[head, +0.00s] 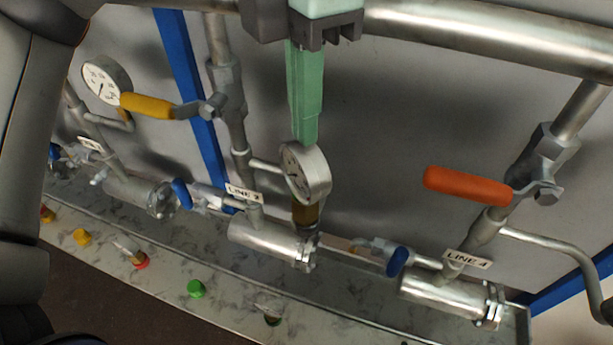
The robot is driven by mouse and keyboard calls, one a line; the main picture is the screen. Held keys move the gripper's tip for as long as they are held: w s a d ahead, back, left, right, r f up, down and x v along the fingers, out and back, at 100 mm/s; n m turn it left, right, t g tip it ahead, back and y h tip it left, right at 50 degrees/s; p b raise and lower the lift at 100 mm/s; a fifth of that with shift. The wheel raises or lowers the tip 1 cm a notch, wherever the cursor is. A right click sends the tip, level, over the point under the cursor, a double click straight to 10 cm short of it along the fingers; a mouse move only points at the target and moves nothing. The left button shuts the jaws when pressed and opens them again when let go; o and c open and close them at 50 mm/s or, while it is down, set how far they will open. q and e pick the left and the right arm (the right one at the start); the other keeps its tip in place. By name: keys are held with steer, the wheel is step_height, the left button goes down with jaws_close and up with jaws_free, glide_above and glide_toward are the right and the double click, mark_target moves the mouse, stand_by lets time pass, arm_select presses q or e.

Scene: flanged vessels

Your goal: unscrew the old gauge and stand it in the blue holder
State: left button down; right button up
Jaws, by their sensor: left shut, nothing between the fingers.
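A round gauge (307,173) with a silver case stands on a brass-coloured fitting (305,213) above the middle vessel (270,240). Its face is turned left. My left gripper (305,138) has green fingers pointing down, shut and empty. The fingertips end at the top of this gauge's case; I cannot tell whether they touch it. Another gauge (106,80) with a white face is mounted at the upper left. I cannot tell from looks which gauge is old. No blue holder can be made out. My right gripper is not in view.
A yellow lever (147,105) and an orange lever (467,186) stick out left and right of the gauge. A thick pipe (490,38) crosses the upper right. Blue valve handles (397,262) sit low between the vessels. Coloured caps, one green (195,288), dot the marbled ledge (225,305).

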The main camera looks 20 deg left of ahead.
arm_select(q)
steer(key=c, duration=1.6)
jaws_free()
steer(key=shift+s, duration=0.1)
steer(key=c, duration=1.1)
jaws_free()
steer(key=shift+r, duration=0.1)
step_height(320, 180, up, 12)
steer(key=shift+r, duration=0.1)
